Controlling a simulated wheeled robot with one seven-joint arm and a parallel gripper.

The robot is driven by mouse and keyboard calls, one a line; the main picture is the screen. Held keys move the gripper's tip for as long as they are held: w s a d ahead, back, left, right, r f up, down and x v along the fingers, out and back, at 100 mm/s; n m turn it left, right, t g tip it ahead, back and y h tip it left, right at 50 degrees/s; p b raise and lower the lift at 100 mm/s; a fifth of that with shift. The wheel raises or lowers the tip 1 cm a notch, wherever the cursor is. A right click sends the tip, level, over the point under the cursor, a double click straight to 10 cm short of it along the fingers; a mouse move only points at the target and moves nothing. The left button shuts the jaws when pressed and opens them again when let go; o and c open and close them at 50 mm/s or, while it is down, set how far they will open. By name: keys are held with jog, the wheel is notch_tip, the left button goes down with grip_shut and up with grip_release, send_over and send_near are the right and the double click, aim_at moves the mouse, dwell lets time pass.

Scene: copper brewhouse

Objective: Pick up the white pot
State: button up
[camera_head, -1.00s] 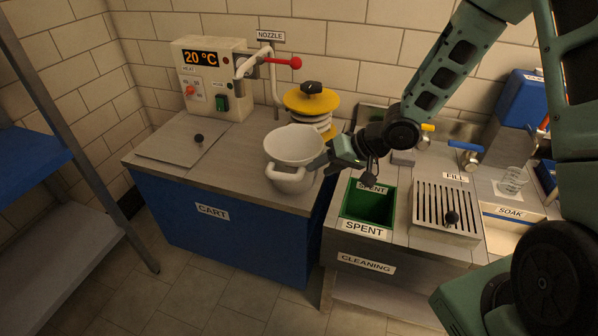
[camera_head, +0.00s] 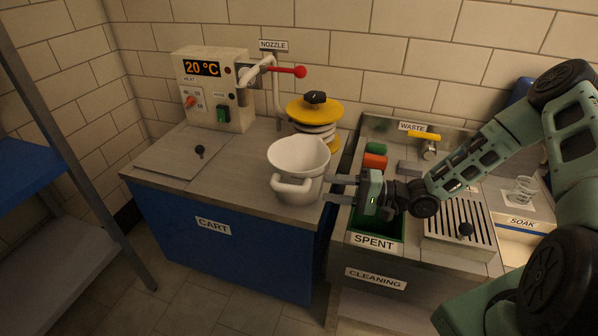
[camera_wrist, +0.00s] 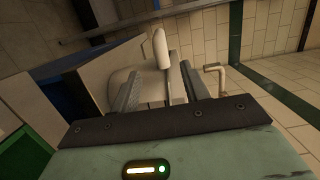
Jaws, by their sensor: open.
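The white pot (camera_head: 296,157) stands upright on the right part of the cart top, near its front edge. It has a wide rim and a loop handle (camera_head: 291,188) facing front left. My gripper (camera_head: 327,188) is open at the pot's right side, level with its lower body, its two fingers pointing left at it. Nothing is clearly held. In the wrist view the pale handle (camera_wrist: 161,48) shows between and beyond the open fingers (camera_wrist: 160,80). I cannot tell whether a finger touches the pot. The pot's far side is hidden.
Behind the pot stands a yellow-lidded stack (camera_head: 315,112). The heater box (camera_head: 214,90) and nozzle pipe (camera_head: 277,90) are at the back. The green spent bin (camera_head: 389,228) lies below my gripper. The cart top's left part holds a flat knobbed plate (camera_head: 180,152).

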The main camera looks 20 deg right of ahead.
aim_at(299, 173)
jog(key=p+x, duration=0.1)
jog(key=x, duration=0.4)
jog(key=shift+w+a+r, duration=0.15)
jog(key=shift+w+a, duration=0.05)
jog(key=shift+a, duration=0.1)
grip_shut()
